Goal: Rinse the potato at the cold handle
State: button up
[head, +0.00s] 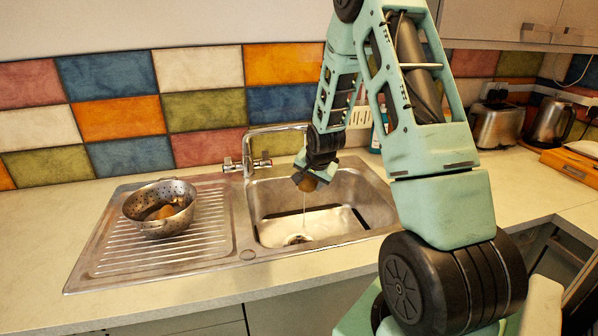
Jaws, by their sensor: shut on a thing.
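My gripper (306,184) hangs over the sink basin (355,207), shut on a brown potato (308,184). The jaws hide part of the potato. The tap (248,150) stands behind the sink, with its spout reaching right to just above my gripper. It has two cross handles, a left one (229,165) and a right one (263,161); I cannot tell which is cold. A thin stream of water (304,212) falls below the potato toward the drain (297,239). My gripper hides where the water meets the potato.
A metal colander (138,205) with brown items inside stands on the ribbed drainboard (105,250) at the left. A bottle (377,132) stands behind the sink. A toaster (496,125) and a kettle (550,121) are at the back right. The counter at far left is clear.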

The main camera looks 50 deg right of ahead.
jog(key=shift+r, duration=0.1)
jog(key=shift+s+a+r+p, duration=0.5)
jog(key=shift+s+r+p, duration=0.05)
jog(key=shift+s+r, duration=0.25)
jog(key=s+a+r, duration=0.1)
jog(key=s+r+p, duration=0.1)
jog(key=shift+s+a+r, duration=0.15)
jog(key=shift+s+a, duration=0.15)
jog(key=shift+a, duration=0.1)
jog(key=shift+a, duration=0.1)
